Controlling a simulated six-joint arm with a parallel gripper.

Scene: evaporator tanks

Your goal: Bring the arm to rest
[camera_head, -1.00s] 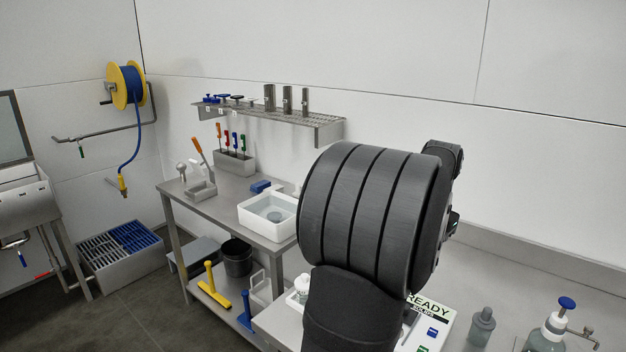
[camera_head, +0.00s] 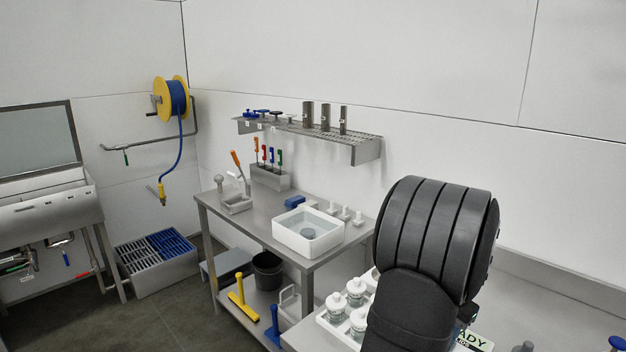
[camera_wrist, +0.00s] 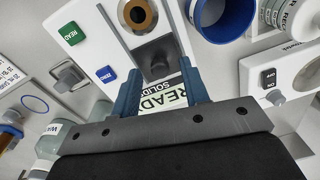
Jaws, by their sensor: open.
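My gripper (camera_wrist: 161,82) shows in the wrist view as two blue fingers standing apart, with nothing between them. Behind the gap is a white instrument (camera_wrist: 110,22) with a green READ button, a blue button and a READY SOLIDS display (camera_wrist: 162,98). I cannot tell how far the fingers are from it. In the head view my dark arm fills the lower right and hides the gripper.
In the wrist view a blue cup-like ring (camera_wrist: 222,20) and an ON/OFF device (camera_wrist: 276,85) lie to the right. In the head view, white-capped jars (camera_head: 336,303) stand left of my arm, and a bench with a white basin (camera_head: 308,232) stands behind. Open floor lies at left.

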